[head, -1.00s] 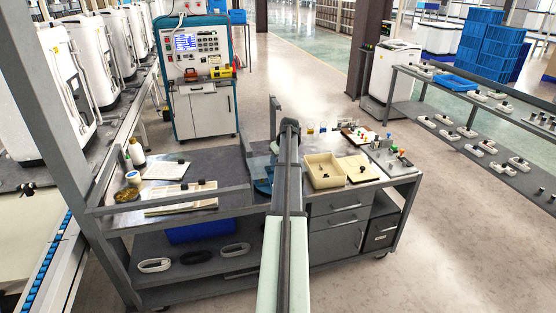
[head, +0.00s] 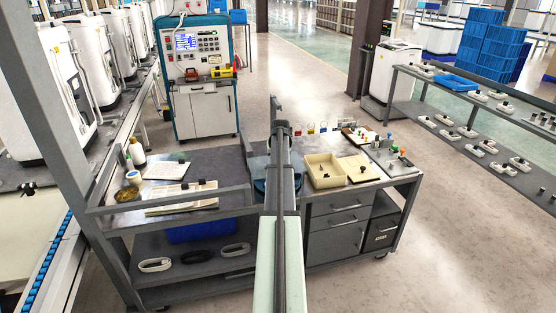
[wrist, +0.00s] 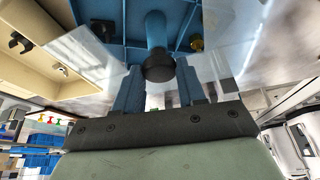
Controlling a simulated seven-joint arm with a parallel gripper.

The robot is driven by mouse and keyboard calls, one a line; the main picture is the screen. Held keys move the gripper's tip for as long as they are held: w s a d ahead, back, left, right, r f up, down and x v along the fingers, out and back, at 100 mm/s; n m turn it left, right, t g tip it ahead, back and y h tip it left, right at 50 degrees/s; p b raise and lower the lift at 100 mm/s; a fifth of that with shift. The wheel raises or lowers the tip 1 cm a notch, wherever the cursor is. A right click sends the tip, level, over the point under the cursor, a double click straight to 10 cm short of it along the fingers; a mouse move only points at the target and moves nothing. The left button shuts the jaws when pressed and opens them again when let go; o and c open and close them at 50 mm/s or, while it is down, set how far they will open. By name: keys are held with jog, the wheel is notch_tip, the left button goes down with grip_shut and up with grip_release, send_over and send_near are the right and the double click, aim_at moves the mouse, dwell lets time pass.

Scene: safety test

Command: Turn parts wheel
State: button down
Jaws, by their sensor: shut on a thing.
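The parts wheel is blue with dividing walls. In the wrist view it fills the upper middle (wrist: 120,42), with clear panels beside it and a blue post (wrist: 155,28) ending in a black knob (wrist: 159,68). My gripper (wrist: 160,74) has one finger on each side of this knob and is shut on it.
A cream bin (head: 323,171) with small dark parts stands right of the wheel. Small coloured items (head: 402,156) stand at the bench's right end.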

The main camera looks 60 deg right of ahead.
jog(key=shift+w+a+m+g+h, duration=0.15)
jog(key=shift+m+g, duration=0.2)
jog(key=shift+m, duration=0.65)
jog(key=shift+s+d+m+g+h, duration=0.1)
jog(key=shift+m+g, duration=0.3)
jog(key=shift+m, duration=0.6)
jog(key=shift+w+a+m+g+h, duration=0.15)
jog(key=shift+m+g, duration=0.2)
jog(key=shift+m, duration=0.65)
jog(key=shift+w+d+m+g, duration=0.1)
jog(key=shift+m+g, duration=0.35)
jog(key=shift+m, duration=0.75)
jog(key=shift+d+m+g, duration=0.1)
jog(key=shift+m+g, duration=0.35)
jog(key=shift+m, duration=0.75)
jog(key=shift+a+m+g, duration=0.1)
jog(key=shift+m+g, duration=0.2)
jog(key=shift+m, duration=0.3)
jog(key=c, duration=0.7)
grip_release()
jog(key=shift+r, duration=0.1)
jog(key=v, duration=1.3)
jog(key=shift+r, duration=0.35)
jog(key=shift+w, duration=0.1)
